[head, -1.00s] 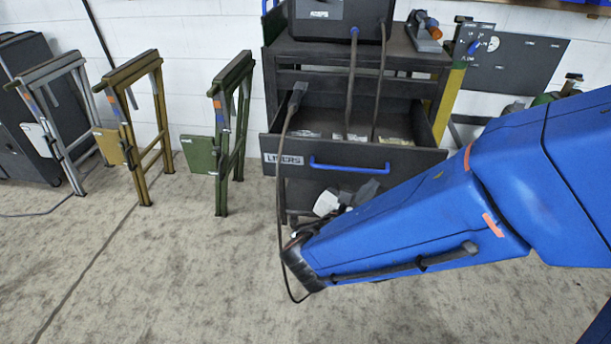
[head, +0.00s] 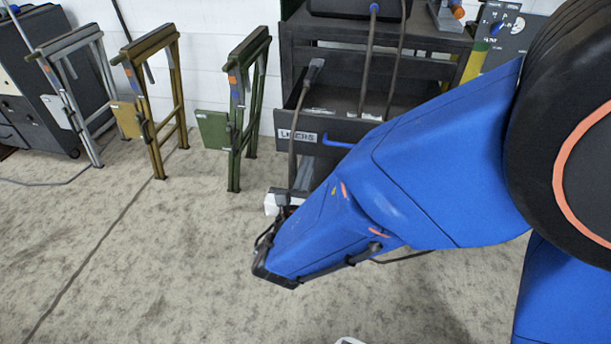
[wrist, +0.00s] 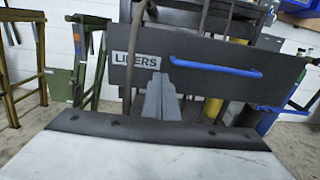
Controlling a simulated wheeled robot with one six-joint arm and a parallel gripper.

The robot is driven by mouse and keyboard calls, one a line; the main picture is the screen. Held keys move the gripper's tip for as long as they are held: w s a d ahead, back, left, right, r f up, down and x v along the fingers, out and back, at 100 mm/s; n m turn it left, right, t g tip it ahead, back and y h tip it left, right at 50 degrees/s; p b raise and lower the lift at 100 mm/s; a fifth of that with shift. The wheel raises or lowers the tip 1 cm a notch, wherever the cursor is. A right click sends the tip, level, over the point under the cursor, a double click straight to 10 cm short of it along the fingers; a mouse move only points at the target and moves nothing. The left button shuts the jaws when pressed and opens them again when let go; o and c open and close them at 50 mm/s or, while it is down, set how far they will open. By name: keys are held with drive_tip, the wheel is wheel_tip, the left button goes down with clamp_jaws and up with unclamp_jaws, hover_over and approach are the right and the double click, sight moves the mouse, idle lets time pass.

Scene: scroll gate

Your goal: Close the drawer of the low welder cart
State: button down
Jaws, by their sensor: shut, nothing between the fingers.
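The dark welder cart (head: 340,57) stands by the white wall in the head view. Its drawer (head: 312,124) is pulled out, with the inside showing from above. The drawer front bears a white LINERS label and a blue bar handle (head: 338,143), whose right part is hidden by my arm. In the wrist view the drawer front (wrist: 205,88) faces me, with its blue handle (wrist: 215,67) on the right. My gripper (wrist: 162,80) is shut and empty, its grey fingers pointing at the drawer front below the label. I cannot tell whether they touch it. In the head view my forearm hides most of the gripper.
Folding stands in grey (head: 75,85), brown (head: 152,95) and green (head: 240,105) stand left of the cart. Cables hang down over the drawer. A dark cabinet (head: 30,115) is at the far left. The floor in front of the stands is clear.

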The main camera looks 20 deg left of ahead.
sight(317, 138)
drive_tip(key=x, duration=0.8)
drive_tip(key=shift+w, duration=0.25)
drive_tip(key=x, duration=2.4)
drive_tip(key=shift+w+d, duration=0.1)
drive_tip(key=shift+w, duration=0.35)
drive_tip(key=shift+w+r, duration=0.2)
drive_tip(key=shift+w, duration=0.05)
drive_tip(key=shift+r, duration=0.1)
